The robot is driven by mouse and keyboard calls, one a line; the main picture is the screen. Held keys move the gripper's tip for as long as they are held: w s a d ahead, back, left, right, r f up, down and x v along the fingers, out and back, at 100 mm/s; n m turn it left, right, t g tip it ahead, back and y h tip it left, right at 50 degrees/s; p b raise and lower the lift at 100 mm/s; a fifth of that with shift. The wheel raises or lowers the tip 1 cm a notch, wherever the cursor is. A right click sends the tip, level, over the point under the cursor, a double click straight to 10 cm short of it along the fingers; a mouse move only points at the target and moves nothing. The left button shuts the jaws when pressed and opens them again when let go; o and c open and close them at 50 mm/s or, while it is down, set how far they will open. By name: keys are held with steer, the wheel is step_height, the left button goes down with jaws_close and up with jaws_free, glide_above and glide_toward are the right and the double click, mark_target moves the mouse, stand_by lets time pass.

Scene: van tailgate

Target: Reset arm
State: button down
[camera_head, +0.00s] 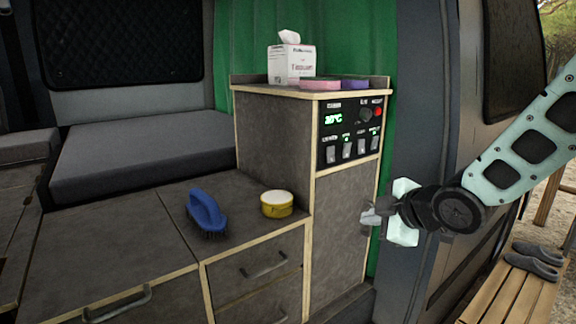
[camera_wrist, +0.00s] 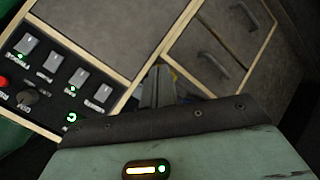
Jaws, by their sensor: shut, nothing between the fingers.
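My arm reaches in from the right in the head view. My gripper (camera_head: 370,217) is shut and empty, beside the right edge of the tall cabinet (camera_head: 340,225), below its control panel (camera_head: 350,130). I cannot tell whether the fingertips touch the cabinet. In the wrist view my gripper (camera_wrist: 158,72) shows only partly, behind the dark edge of my own wrist housing. The control panel also shows at the left of the wrist view (camera_wrist: 60,75), with several switches and green lights.
A tissue box (camera_head: 291,64), a pink item (camera_head: 320,84) and a purple item (camera_head: 355,84) stand on the tall cabinet. A blue brush (camera_head: 206,210) and a yellow tin (camera_head: 277,204) sit on the lower counter (camera_head: 150,225). Slippers (camera_head: 537,258) lie on a wooden bench (camera_head: 510,297) at right.

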steer(key=s+a+f+m+g+h, duration=0.1)
steer(key=s+m+g, duration=0.3)
steer(key=s, duration=1)
steer(key=s+a+f+m+g+h, duration=0.2)
steer(key=s+m+g, duration=0.3)
steer(key=s, duration=1)
steer(key=shift+s+a+f+g+h, duration=0.25)
steer(key=shift+f+g+h, duration=0.25)
steer(key=shift+h, duration=0.2)
